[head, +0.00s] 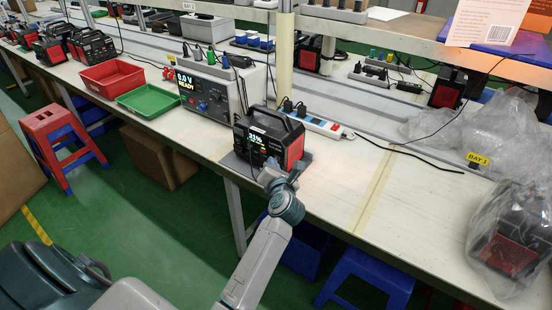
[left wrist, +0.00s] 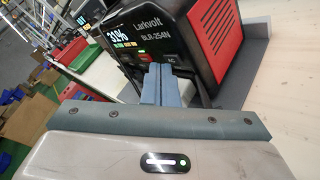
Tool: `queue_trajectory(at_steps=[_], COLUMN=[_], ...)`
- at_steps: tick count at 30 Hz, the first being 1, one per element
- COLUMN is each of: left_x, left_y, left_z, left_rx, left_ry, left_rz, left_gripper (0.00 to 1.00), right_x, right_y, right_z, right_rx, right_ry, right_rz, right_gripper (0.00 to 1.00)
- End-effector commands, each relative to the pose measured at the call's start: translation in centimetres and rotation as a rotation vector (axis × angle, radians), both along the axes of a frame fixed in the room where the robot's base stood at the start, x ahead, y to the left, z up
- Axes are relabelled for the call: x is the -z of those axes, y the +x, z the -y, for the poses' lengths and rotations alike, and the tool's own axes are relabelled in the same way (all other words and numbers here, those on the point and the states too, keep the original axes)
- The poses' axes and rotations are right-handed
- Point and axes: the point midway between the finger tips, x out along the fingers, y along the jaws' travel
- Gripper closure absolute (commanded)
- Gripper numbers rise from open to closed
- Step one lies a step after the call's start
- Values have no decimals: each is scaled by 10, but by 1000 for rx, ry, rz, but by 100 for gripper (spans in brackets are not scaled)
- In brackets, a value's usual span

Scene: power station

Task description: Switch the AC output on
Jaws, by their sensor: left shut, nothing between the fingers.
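The power station (head: 268,138) is a black box with red sides and a top handle. It stands on a grey mat at the bench's front edge. In the left wrist view the power station (left wrist: 205,35) shows the name Larkvolt BLR-254N and a lit display (left wrist: 118,32) reading 31%, with green and orange marks below. My left gripper (head: 270,173) is at the lower front of the station. In the left wrist view my left gripper (left wrist: 157,76) is shut and empty, its tips just at the front panel beside an AC label. The tips hide part of the panel; contact cannot be told.
A grey test unit (head: 205,95) reading 0.0 V READY stands left of the station. A power strip (head: 315,122) lies behind it. Red (head: 112,79) and green (head: 148,101) trays are farther left. A bagged unit (head: 510,240) is at the right; the bench between is clear.

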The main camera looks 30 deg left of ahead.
Motion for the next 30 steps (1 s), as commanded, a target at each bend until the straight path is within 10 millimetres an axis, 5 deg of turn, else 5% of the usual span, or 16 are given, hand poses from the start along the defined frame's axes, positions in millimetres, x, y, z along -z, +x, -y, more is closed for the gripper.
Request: queue_trajectory(at_steps=[16, 30], left_x=[0, -1], left_y=[4, -12], left_z=[0, -1], left_rx=[0, 0], left_ry=[0, 1], left_rz=[0, 1], left_gripper=[100, 100], right_x=[-2, -12], right_y=[0, 0], right_z=[0, 0], right_rx=[0, 0], right_ry=[0, 0], right_rz=[0, 0], right_gripper=[53, 53])
